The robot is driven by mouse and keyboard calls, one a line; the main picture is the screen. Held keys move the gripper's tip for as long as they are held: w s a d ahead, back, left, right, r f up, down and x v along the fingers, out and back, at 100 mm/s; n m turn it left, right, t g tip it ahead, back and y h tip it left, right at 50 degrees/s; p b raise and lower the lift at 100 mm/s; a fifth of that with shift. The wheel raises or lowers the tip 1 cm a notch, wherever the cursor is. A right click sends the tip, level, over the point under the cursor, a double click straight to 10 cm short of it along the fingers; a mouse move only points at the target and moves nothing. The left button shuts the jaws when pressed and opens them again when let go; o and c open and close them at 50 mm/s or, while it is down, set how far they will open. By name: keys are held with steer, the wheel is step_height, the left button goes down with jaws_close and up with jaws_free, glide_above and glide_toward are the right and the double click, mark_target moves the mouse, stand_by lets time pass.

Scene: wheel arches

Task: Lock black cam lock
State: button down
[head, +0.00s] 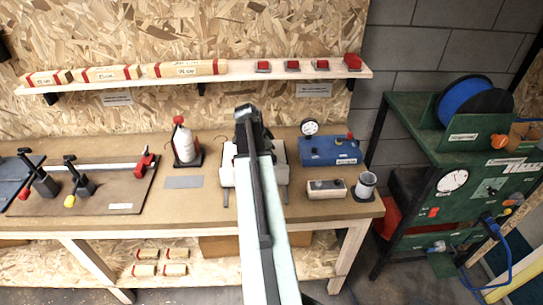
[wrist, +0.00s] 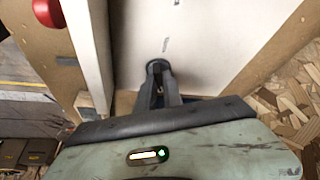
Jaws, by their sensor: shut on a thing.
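The black cam lock (wrist: 155,66) shows in the wrist view as a small dark rounded piece against a pale panel with short slots. My gripper (wrist: 160,82) is shut on it, its two dark fingers meeting at the piece. The fingers hide most of the lock, so I cannot tell which way it is turned. In the head view my gripper (head: 247,115) is at the back of the bench, over a pale box (head: 278,160). My arm covers the middle of that box, and the lock cannot be made out there.
A white bottle with a red top (head: 185,145) stands left of the pale box. A blue gauge unit (head: 330,151) stands to its right. A shelf (head: 120,84) with wooden rolls and red pieces runs above. A red knob (wrist: 47,11) is at upper left in the wrist view.

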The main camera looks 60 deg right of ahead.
steer(key=shift+w+m+g+y, duration=0.2)
steer(key=shift+m+g+y, duration=0.3)
steer(key=shift+m, duration=1.2)
steer(key=c, duration=1.5)
jaws_free()
steer(key=shift+w, duration=0.1)
steer(key=p+v, duration=0.7)
steer(key=shift+a+r, duration=0.1)
steer(key=shift+r, duration=0.25)
